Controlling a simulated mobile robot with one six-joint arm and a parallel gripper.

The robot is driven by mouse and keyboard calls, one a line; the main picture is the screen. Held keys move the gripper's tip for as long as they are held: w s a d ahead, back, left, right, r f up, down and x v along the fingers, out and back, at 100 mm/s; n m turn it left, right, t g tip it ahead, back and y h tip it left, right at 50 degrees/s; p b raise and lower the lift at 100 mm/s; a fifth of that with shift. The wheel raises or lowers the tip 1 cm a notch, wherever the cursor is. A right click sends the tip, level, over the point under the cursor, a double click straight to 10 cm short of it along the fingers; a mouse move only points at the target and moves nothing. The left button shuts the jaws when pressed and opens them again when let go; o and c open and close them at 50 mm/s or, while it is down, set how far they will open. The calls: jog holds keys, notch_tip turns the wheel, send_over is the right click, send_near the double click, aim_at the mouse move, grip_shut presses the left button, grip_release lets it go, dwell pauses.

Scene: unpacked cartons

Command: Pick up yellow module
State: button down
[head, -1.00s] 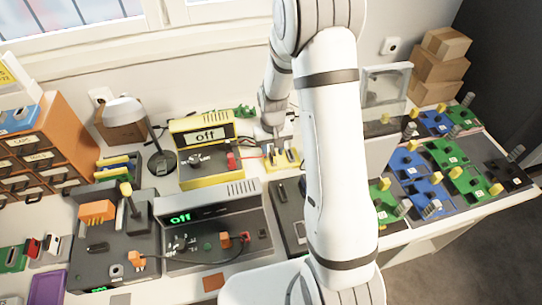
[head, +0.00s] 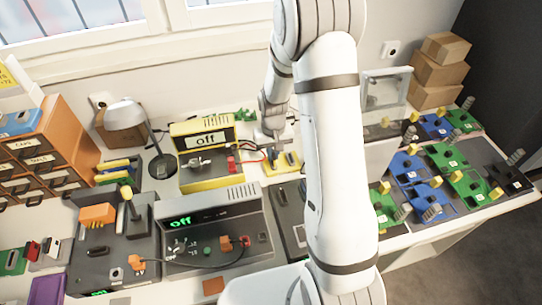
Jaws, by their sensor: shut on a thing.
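The yellow module (head: 285,165) is a small yellow block with dark parts on top. It is at the back middle of the bench, just right of a yellow-framed unit marked "off". My gripper (head: 272,151) reaches down to the left part of the module and is shut on it. The fingertips are small and partly hidden, so the exact contact is hard to see. I cannot tell whether the module is clear of the bench top.
The yellow-framed unit (head: 204,138) with red and black leads stands close left of my gripper. A grey unit (head: 213,225) is in front. A dark tray (head: 497,158) of blue and green modules is at right. Orange drawers (head: 77,140) stand at left.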

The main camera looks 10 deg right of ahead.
jog(key=shift+r, duration=0.15)
notch_tip(320, 180, up, 10)
jog(key=p, duration=0.6)
